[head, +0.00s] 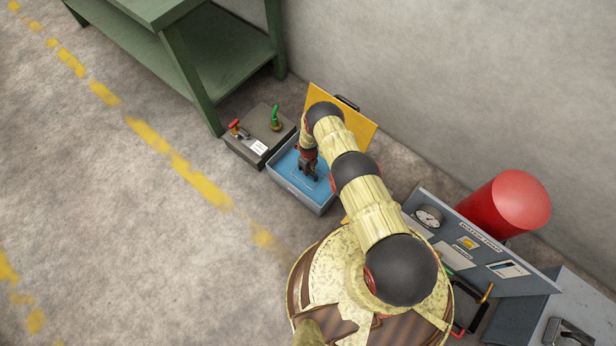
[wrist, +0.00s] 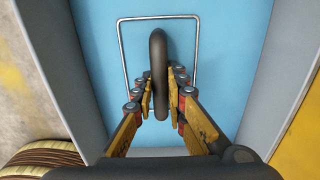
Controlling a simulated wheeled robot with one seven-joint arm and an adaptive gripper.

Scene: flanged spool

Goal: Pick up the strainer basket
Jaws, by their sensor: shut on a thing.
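My gripper (head: 311,174) reaches down into an open grey box (head: 291,191) with a blue inside. In the wrist view my gripper (wrist: 161,92) has its two yellow fingers closed on both sides of a dark, rounded, upright piece (wrist: 158,50), seen nearly edge-on. Its lower part lies between the fingertips. I cannot tell whether this piece belongs to the strainer basket; no mesh or basket shape can be made out. A thin rectangular wire loop (wrist: 121,45) shows against the blue floor (wrist: 220,50), around and behind the dark piece. Whether the piece touches the floor is unclear.
The box's yellow lid (head: 362,126) stands open at the back. A grey case (head: 247,152) with red and green fittings is at its left, near a green bench (head: 200,80). At right are a grey panel (head: 515,268) and a red cylinder (head: 508,203). The left floor is clear.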

